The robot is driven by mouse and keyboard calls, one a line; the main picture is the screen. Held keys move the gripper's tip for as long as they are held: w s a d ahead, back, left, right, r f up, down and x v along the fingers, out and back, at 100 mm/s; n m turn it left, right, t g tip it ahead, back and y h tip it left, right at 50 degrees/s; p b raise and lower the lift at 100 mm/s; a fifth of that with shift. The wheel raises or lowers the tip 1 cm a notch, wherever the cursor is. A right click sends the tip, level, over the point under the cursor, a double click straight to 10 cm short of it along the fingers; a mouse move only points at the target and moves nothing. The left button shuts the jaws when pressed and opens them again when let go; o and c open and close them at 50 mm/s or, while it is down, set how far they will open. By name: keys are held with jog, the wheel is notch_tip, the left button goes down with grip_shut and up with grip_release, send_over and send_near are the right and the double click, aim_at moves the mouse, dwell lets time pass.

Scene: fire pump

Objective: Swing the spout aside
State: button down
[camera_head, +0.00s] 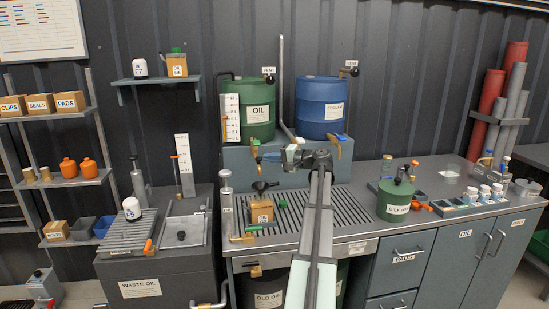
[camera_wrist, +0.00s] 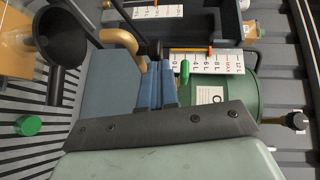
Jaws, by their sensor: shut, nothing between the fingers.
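A brass curved spout (camera_head: 257,155) hangs from the tap at the base of the green oil drum (camera_head: 258,108). In the wrist view the spout (camera_wrist: 122,38) bends close beside my fingertips, and the tap's green handle (camera_wrist: 185,70) shows to their right. My gripper (camera_head: 287,156) is in front of the drum shelf, just right of the spout in the head view. Its blue fingers (camera_wrist: 158,72) are together and empty. I cannot tell whether they touch the spout. A black funnel (camera_head: 264,186) sits below the spout; it also shows in the wrist view (camera_wrist: 62,40).
A blue coolant drum (camera_head: 321,105) with its own tap (camera_head: 338,144) stands to the right. A hand pump (camera_head: 227,205) stands left. A green can (camera_head: 395,200) is on the right worktop.

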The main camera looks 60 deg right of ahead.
jog(key=shift+a, duration=0.1)
jog(key=w+a+m+h, duration=0.3)
jog(key=w+a+h, duration=0.1)
jog(key=w, duration=0.4)
jog(key=w+a+m+g+h, duration=0.1)
jog(key=w+a+m+h, duration=0.2)
jog(key=w, duration=0.5)
jog(key=shift+w+a+h, duration=0.35)
jog(key=shift+a+h, duration=0.15)
jog(key=shift+h, duration=0.4)
dwell(0.3)
jog(key=v, duration=1.3)
jog(key=shift+s+a, duration=0.15)
jog(key=shift+s, duration=0.2)
jog(key=shift+r, duration=0.1)
